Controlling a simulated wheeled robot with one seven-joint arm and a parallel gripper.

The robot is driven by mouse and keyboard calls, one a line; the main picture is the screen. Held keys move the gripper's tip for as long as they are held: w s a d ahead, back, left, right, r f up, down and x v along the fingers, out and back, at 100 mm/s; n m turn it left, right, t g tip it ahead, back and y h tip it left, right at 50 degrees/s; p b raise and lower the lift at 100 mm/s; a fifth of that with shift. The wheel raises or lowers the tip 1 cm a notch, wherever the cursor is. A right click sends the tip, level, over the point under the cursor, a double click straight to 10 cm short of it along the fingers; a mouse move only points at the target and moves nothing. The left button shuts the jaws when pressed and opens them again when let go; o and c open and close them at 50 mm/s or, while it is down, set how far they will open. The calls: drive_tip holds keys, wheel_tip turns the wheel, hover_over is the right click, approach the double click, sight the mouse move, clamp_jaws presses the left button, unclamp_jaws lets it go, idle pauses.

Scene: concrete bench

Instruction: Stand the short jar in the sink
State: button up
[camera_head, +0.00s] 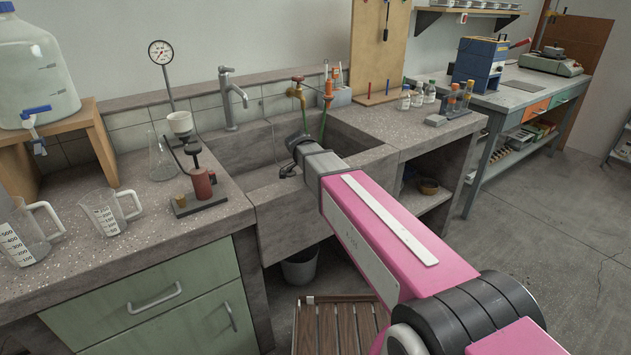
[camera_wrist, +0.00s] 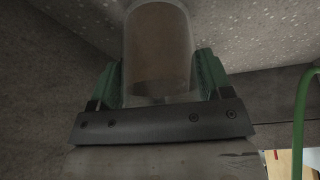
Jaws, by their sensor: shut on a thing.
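The short jar (camera_wrist: 158,42) is a clear jar, with brown showing through it, in the wrist view. My gripper (camera_wrist: 160,72) is shut on it, with a green finger pad on each side. The concrete sink (camera_head: 286,228) is in the middle of the head view, and my arm reaches down into its basin. Grey concrete walls surround the jar in the wrist view. In the head view my arm hides the jar. I cannot tell whether the jar's base touches the sink floor.
Small bottles (camera_head: 417,95) stand on the right counter.

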drive_tip(key=shift+f, duration=0.35)
drive_tip(key=shift+f, duration=0.1)
drive_tip(key=o, duration=1.1)
drive_tip(key=shift+c, duration=0.2)
drive_tip(key=v, duration=1.2)
